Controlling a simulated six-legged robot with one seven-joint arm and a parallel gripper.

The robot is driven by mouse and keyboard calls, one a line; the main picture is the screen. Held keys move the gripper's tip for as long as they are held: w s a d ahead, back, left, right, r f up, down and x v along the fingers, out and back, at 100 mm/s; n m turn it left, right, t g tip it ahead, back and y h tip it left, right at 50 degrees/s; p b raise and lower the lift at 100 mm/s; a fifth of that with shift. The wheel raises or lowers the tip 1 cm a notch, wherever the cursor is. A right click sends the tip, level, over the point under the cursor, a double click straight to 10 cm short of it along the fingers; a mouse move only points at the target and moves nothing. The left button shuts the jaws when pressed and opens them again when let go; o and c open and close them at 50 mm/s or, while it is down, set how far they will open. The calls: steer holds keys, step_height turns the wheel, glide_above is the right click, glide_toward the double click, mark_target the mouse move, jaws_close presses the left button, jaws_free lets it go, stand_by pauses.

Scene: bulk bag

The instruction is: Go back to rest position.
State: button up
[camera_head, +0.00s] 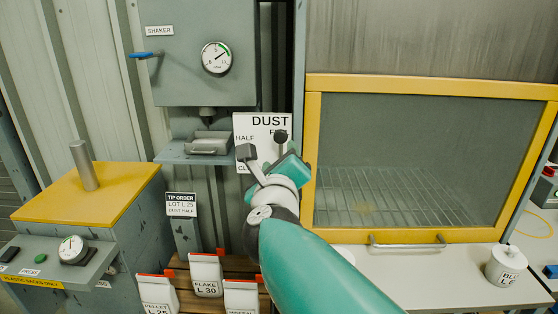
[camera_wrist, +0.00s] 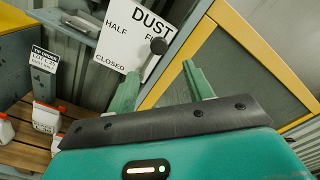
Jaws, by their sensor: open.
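My gripper (camera_wrist: 160,72) is open, with its two green fingers spread apart in the wrist view. A black lever knob (camera_wrist: 158,46) shows beyond and between the fingertips, and I see nothing held. In the head view my teal arm reaches up from the bottom, and my gripper (camera_head: 264,160) is in front of the white DUST sign (camera_head: 247,128), hiding part of it. The sign also shows in the wrist view (camera_wrist: 118,50), with HALF and CLOSED readable. How far the knob is from the fingers I cannot tell.
A grey shaker box (camera_head: 205,85) with a gauge and shelf is behind, left of my gripper. A yellow-framed hood (camera_head: 312,160) stands close on the right. Labelled sacks (camera_head: 206,275) sit on wooden slats below. A yellow-topped press (camera_head: 85,195) is left; a white jar (camera_head: 505,266) is right.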

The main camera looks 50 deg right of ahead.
stand_by(0.3)
steer(key=w+a+f+n+t+y, duration=0.1)
steer(key=w+a+f+n+y, duration=0.2)
steer(key=a+n, duration=0.35)
steer(key=w+a+f+n+t+y, duration=0.1)
steer(key=w+a+n+y, duration=0.2)
steer(key=a+n+y, duration=0.4)
steer(key=w+a+f+n+t+y, duration=0.1)
steer(key=w+a+f+n+y, duration=0.2)
steer(key=a+n, duration=0.4)
steer(key=s+a+f+n+g, duration=0.3)
steer(key=s+f+n+g, duration=0.1)
steer(key=n, duration=0.4)
steer(key=s+a+f+n+g+y, duration=0.1)
steer(key=s+a+f+n+g, duration=0.2)
steer(key=s+f+n, duration=0.3)
steer(key=f+n+g, duration=0.1)
steer(key=n, duration=0.2)
steer(key=shift+a, duration=0.25)
